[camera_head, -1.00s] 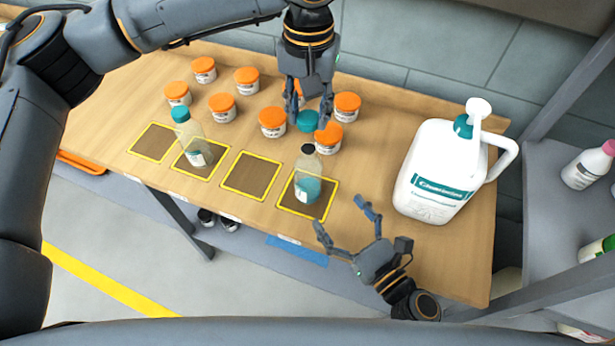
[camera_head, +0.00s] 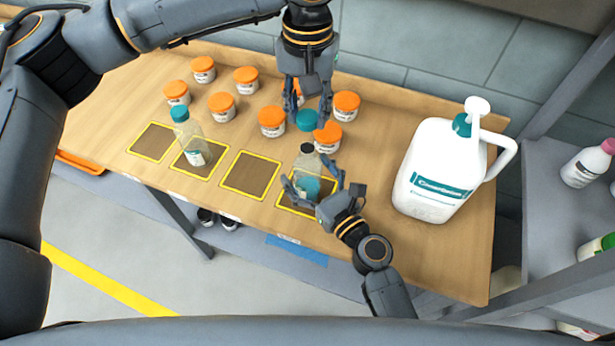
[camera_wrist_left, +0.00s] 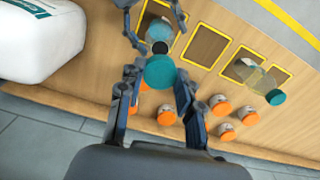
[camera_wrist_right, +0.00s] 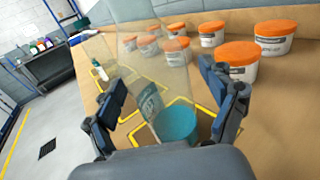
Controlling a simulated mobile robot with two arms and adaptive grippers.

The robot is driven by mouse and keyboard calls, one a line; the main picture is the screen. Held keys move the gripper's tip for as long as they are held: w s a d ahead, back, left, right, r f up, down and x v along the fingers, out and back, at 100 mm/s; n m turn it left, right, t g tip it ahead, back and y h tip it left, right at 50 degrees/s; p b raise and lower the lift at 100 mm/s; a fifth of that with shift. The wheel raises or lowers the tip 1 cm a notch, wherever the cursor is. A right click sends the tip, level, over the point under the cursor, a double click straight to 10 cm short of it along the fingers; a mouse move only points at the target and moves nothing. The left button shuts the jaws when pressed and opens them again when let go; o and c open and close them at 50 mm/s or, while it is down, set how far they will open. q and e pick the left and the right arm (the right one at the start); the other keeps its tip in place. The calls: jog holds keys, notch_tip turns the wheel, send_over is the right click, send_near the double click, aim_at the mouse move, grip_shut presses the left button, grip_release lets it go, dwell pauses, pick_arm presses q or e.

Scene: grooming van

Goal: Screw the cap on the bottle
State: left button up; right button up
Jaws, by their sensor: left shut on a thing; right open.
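My left gripper (camera_head: 308,112) is shut on a teal cap (camera_head: 307,121) and holds it above the table, behind the bottle. The cap fills the middle of the left wrist view (camera_wrist_left: 160,71) between the fingers. The clear bottle (camera_head: 307,172), with a dark open neck and a teal label, stands upright on the rightmost yellow-edged square (camera_head: 289,203). My right gripper (camera_head: 316,188) is open, with its fingers on both sides of the bottle's lower part. In the right wrist view the bottle (camera_wrist_right: 150,75) stands between the open fingers; I cannot tell whether they touch it.
Another bottle (camera_head: 188,139) with a teal cap stands on a square to the left. Several white jars with orange lids (camera_head: 272,121) stand at the back, close around my left gripper. A large white pump jug (camera_head: 436,172) stands at the right. The square (camera_head: 251,175) between the bottles is empty.

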grip_shut()
pick_arm(q)
send_over(308, 147)
jog(key=shift+a+f, duration=0.1)
jog(key=shift+f, duration=2.4)
jog(key=shift+s+f, duration=0.1)
jog(key=shift+f, duration=0.75)
jog(key=shift+f, duration=0.6)
